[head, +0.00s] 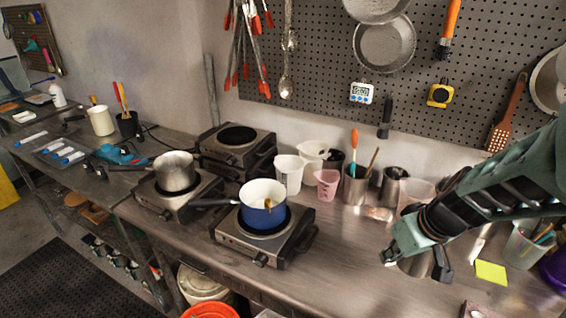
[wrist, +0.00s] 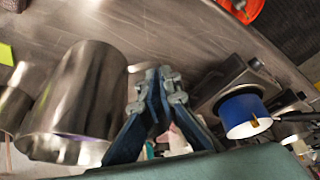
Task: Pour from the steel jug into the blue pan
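The steel jug (wrist: 75,95) looms large at the left of the wrist view, which looks upside down. It appears upright on the counter, and part of it shows under my gripper in the head view (head: 416,265). My gripper (head: 416,264) is low over the counter, right at the jug. In the wrist view its fingers (wrist: 168,85) come close together beside the jug; whether they grip any part of it is unclear. The blue pan (head: 262,218), with a white inside and dark handle, sits on a hot plate left of my gripper. It also shows in the wrist view (wrist: 243,108).
A second hot plate holds a steel saucepan (head: 175,171). White measuring cups (head: 289,173), a pink cup (head: 327,184) and steel holders (head: 355,187) stand behind. A yellow note (head: 490,272) lies right of my gripper. Counter between pan and gripper is mostly clear.

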